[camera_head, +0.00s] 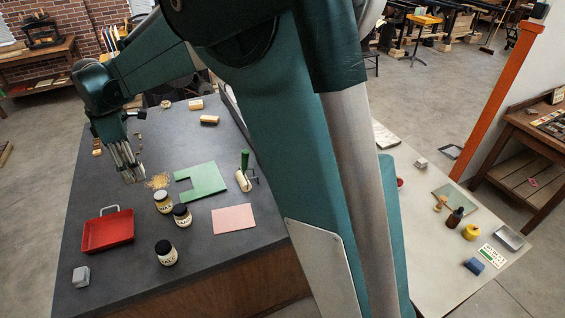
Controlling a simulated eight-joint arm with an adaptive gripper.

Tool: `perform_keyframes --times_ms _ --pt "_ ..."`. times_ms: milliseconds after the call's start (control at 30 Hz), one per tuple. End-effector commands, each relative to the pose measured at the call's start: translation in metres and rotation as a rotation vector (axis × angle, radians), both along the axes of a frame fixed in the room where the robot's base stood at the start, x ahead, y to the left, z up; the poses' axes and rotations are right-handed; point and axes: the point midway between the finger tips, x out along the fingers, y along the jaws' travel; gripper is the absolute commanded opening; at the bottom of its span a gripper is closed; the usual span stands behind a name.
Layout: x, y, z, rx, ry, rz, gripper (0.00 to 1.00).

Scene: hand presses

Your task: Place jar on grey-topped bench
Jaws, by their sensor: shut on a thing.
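My gripper (128,172) is over the left part of the dark grey-topped bench (110,285), fingers pointing down. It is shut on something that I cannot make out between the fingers. Three labelled jars stand upright on this bench, right of and nearer than my gripper. One jar with a pale lid (162,204) is closest to my gripper. A dark-lidded jar (182,217) stands just right of it. Another dark-lidded jar (166,255) stands nearer the front. None of these three touches my gripper.
A red tray (107,232), straw-like pile (159,181), green plate (203,181), pink sheet (233,219), green-handled roller (244,178) and grey block (81,277) lie on this bench. A pale bench (445,285) holds small items at right. My arm hides the middle.

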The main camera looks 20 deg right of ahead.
Motion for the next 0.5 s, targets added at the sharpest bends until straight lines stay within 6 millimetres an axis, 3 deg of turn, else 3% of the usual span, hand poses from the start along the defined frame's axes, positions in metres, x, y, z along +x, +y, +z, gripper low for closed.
perform_keyframes --times_ms 500 --pt "0.07 -0.128 -0.002 -0.001 0.0 -0.249 0.21"
